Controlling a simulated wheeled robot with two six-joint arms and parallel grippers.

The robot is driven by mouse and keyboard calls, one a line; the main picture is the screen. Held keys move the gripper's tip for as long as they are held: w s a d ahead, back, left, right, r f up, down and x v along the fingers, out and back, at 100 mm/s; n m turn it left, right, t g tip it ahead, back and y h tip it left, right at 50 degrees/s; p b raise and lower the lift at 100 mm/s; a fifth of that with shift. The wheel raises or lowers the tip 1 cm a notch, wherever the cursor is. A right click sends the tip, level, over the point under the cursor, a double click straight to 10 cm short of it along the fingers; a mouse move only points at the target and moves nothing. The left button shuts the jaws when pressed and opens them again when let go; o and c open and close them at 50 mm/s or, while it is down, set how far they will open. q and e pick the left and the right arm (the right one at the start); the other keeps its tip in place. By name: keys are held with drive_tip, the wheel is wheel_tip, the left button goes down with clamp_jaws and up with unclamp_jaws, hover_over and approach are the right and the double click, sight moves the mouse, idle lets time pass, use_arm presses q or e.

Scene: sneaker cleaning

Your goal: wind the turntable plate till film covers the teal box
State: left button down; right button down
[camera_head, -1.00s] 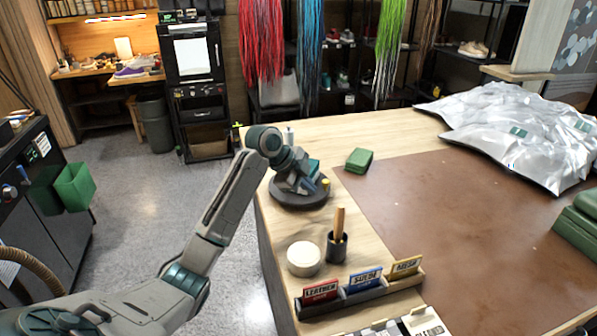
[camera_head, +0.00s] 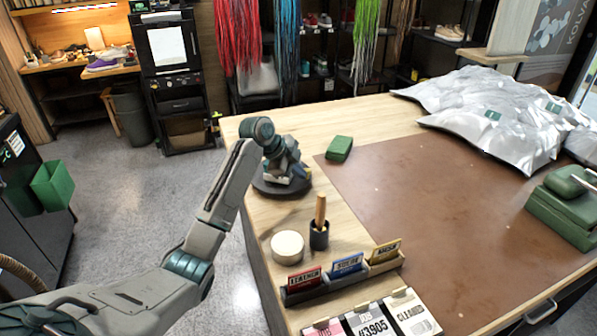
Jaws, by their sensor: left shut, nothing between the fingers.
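The turntable plate (camera_head: 267,190) is a dark round disc near the left edge of the wooden worktable. My left gripper (camera_head: 297,172) is over the plate, pointing down, with its fingers shut and empty. My wrist and gripper cover most of what stands on the plate. I cannot clearly make out the teal box or any film around it, and cannot tell whether the fingers touch the plate. My right gripper is not in view.
A green block (camera_head: 339,147) lies right of the plate. A round white tin (camera_head: 287,247), a dark cup (camera_head: 319,236) with a wooden handle and a card holder (camera_head: 345,281) stand in front. Silver bags (camera_head: 500,120) lie at the back right. The brown mat (camera_head: 430,210) is mostly clear.

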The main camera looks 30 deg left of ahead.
use_arm(q)
drive_tip(key=shift+w, duration=0.15)
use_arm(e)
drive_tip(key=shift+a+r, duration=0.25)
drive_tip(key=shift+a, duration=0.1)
use_arm(q)
drive_tip(key=shift+w+d+n+y+p, duration=0.1)
drive_tip(key=shift+n+y+p, duration=0.2)
drive_tip(key=shift+n+p, duration=0.1)
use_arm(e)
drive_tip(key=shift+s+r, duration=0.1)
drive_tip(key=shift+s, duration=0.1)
use_arm(q)
drive_tip(key=shift+w, duration=0.1)
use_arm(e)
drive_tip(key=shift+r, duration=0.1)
